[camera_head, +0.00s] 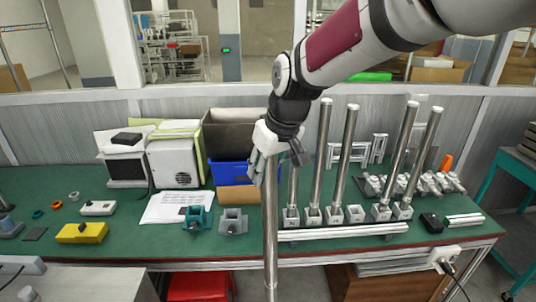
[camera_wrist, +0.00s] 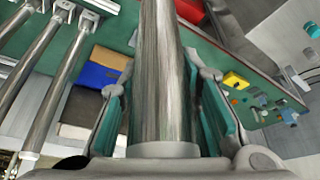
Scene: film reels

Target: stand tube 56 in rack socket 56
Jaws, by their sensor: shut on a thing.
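My gripper (camera_head: 265,168) is shut on a long metal tube (camera_head: 270,225). The tube hangs nearly upright, in front of the table's front edge, left of the rack; its lower end reaches the bottom of the head view. In the wrist view the tube (camera_wrist: 163,80) runs between the fingers (camera_wrist: 165,110). The rack is a row of grey block sockets along the table's front right. One socket (camera_head: 355,213) stands empty between tubes. Other tubes stand in the rest, such as one tube (camera_head: 345,150) left of it and another (camera_head: 398,155) right. No numbers are readable.
The green table (camera_head: 130,240) holds a yellow box (camera_head: 82,232), teal and grey blocks (camera_head: 197,219), and a blue bin (camera_head: 230,172) behind the gripper. A metal bar (camera_head: 343,231) lies before the rack. A dark box (camera_head: 431,222) sits right of the rack.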

